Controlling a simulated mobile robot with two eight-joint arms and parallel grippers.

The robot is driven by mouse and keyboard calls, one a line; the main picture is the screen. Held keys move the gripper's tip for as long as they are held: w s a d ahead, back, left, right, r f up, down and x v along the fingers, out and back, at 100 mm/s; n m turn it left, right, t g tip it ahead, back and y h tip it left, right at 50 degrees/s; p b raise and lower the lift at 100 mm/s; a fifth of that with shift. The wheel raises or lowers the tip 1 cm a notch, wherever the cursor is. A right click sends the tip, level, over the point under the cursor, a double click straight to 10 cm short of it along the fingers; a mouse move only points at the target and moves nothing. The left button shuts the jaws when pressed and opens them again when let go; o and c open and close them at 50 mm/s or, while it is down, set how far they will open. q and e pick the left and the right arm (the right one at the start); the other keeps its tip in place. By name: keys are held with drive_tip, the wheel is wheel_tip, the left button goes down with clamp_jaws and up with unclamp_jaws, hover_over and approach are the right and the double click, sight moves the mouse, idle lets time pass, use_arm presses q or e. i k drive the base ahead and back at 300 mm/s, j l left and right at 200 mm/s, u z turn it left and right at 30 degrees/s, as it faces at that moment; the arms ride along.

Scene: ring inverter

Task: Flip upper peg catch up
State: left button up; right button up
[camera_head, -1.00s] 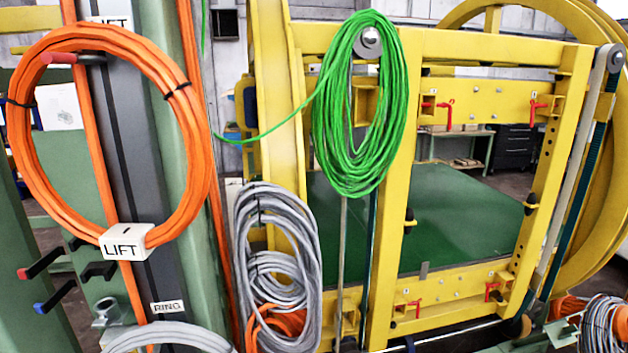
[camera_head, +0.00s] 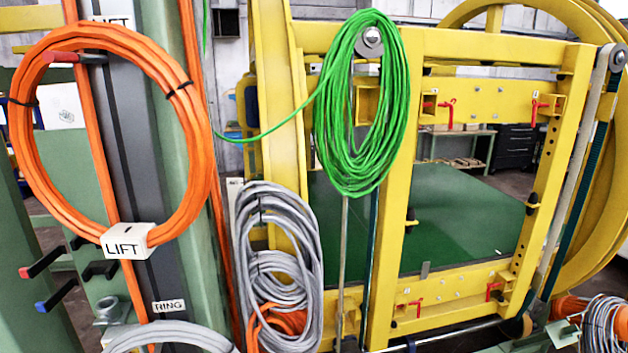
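Neither gripper is in view. I cannot tell for certain which part is the upper peg catch. An upper peg with a red tip (camera_head: 60,58) sticks out at the upper left, and an orange cable coil (camera_head: 196,120) hangs on it. Two red catches sit on the upper yellow beam, a left one (camera_head: 449,110) and a right one (camera_head: 538,107). Lower down are a red-tipped peg (camera_head: 40,262) and a blue-tipped peg (camera_head: 56,296). More red catches sit on the lower yellow beam, one left (camera_head: 415,306) and one right (camera_head: 492,290).
A green cable coil (camera_head: 333,130) hangs from the yellow frame (camera_head: 490,45) and a grey cable coil (camera_head: 312,240) hangs left of it. A green panel (camera_head: 455,215) lies behind the frame opening.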

sight(48, 56)
drive_tip(key=u, duration=1.2)
